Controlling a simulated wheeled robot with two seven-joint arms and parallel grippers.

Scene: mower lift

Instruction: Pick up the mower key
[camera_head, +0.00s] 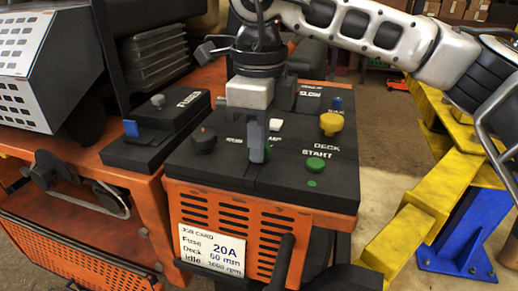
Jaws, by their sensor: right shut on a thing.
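My right gripper (258,152) comes down over the middle of the black control panel (210,170). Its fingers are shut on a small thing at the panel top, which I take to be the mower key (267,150). My left gripper is not in view.
Around the gripper stand a black knob (204,140), a yellow knob (331,123) and a green DECK START button (315,164). A fuse box (160,132) sits left. A job card (212,250) hangs in front. A yellow lift arm (440,200) with a blue stand (465,235) is right.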

